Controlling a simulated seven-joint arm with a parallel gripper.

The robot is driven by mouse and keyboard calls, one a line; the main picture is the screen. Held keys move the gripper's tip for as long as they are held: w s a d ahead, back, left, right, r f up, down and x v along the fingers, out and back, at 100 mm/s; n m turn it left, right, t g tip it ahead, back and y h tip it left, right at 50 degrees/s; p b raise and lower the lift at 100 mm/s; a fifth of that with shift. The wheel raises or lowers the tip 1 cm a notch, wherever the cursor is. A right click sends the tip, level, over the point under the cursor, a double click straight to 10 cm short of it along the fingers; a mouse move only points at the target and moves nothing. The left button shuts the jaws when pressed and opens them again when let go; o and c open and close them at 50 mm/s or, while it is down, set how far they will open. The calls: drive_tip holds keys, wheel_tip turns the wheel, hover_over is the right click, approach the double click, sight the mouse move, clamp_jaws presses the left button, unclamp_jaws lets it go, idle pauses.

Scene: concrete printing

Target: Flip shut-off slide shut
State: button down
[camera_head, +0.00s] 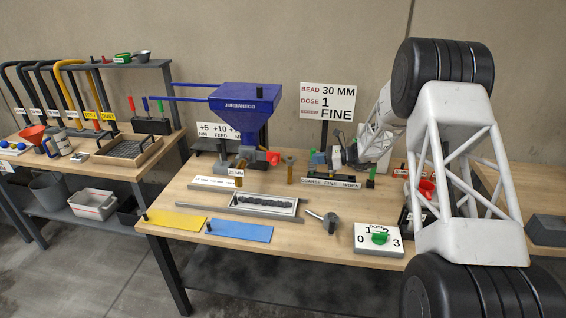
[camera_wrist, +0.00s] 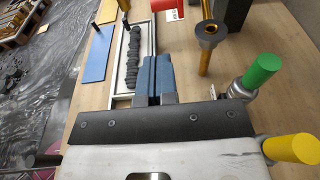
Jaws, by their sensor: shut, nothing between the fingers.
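The blue hopper (camera_head: 246,105) stands at the back of the bench. A red tab (camera_head: 273,157), apparently the shut-off slide's handle, shows at the hopper's lower right; a red part is cut off at the top of the wrist view (camera_wrist: 166,5). My gripper (camera_head: 318,157) is to the right of the hopper, with its blue-padded fingers together and empty in the wrist view (camera_wrist: 153,74). The fingers are apart from the red part. The slide's body and how far it stands open cannot be made out.
A tray with a dark bead (camera_head: 264,203) lies in front of the hopper. A brass-coloured nozzle (camera_wrist: 205,55) stands right of my fingers. Green (camera_wrist: 262,70) and yellow (camera_wrist: 290,148) knobs are close to my wrist. Yellow (camera_head: 176,221) and blue (camera_head: 239,230) plates lie at the front.

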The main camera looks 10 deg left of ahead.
sight(274, 159)
drive_tip(key=shift+a, duration=0.2)
drive_tip(key=a+f, duration=0.2)
drive_tip(key=a, duration=1.1)
drive_tip(key=shift+a+f, duration=0.2)
drive_tip(key=shift+f, duration=0.2)
drive_tip(key=shift+a, duration=0.1)
drive_tip(key=shift+a+r, duration=0.1)
drive_tip(key=shift+a, duration=2.45)
drive_tip(key=d+r, duration=0.2)
drive_tip(key=d, duration=1.2)
drive_tip(key=shift+d+r, duration=0.15)
drive_tip(key=shift+r, duration=0.15)
